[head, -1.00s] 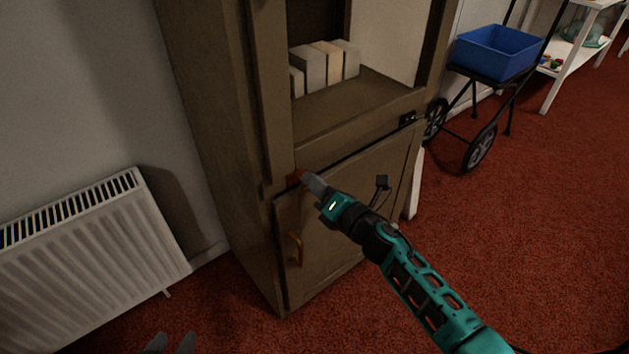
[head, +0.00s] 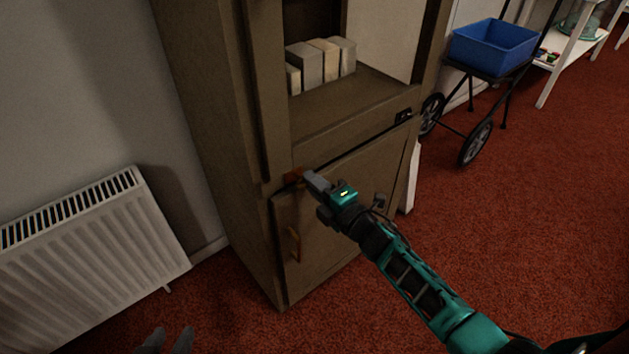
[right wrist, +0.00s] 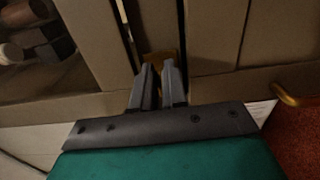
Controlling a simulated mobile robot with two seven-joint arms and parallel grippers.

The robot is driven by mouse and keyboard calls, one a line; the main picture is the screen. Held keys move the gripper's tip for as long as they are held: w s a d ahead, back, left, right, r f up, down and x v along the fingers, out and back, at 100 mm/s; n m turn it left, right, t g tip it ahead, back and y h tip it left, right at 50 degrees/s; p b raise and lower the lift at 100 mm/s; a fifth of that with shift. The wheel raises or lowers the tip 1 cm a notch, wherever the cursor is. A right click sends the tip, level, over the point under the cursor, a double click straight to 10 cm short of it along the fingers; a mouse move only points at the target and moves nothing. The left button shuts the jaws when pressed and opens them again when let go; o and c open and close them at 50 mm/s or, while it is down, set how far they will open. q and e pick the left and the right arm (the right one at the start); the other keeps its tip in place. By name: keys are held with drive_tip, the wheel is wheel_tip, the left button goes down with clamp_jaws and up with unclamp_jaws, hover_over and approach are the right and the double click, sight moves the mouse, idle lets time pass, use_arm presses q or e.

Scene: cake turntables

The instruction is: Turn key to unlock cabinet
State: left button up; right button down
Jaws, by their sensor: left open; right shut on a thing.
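The brown cabinet (head: 225,180) stands in the middle of the head view, its lower door (head: 335,215) closed, with a brass handle (head: 295,244). An orange-brown key (head: 293,174) sits at the top left corner of the lower door. My right gripper (head: 309,178) is shut on the key; its fingers hide part of it. In the right wrist view the key (right wrist: 159,56) shows just beyond the fingertips. My left gripper (head: 167,340) shows only as grey fingertips at the bottom edge, open and empty, well away from the cabinet.
Several pale books (head: 322,62) stand on the open shelf above. A white radiator (head: 85,245) is on the left wall. A blue bin on a wheeled cart (head: 492,46) and a white shelf unit (head: 560,75) are at the right. The red carpet is clear at right.

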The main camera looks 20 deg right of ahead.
drive_tip(key=shift+w+r, duration=0.1)
drive_tip(key=shift+r, duration=0.1)
idle(0.4)
drive_tip(key=c, duration=1.2)
unclamp_jaws()
drive_tip(key=shift+f, duration=0.15)
drive_tip(key=shift+o, duration=0.2)
drive_tip(key=p+v, duration=0.2)
drive_tip(key=v, duration=1)
drive_tip(key=shift+s, duration=0.4)
drive_tip(key=shift+d+m, duration=0.1)
drive_tip(key=shift+m, duration=0.2)
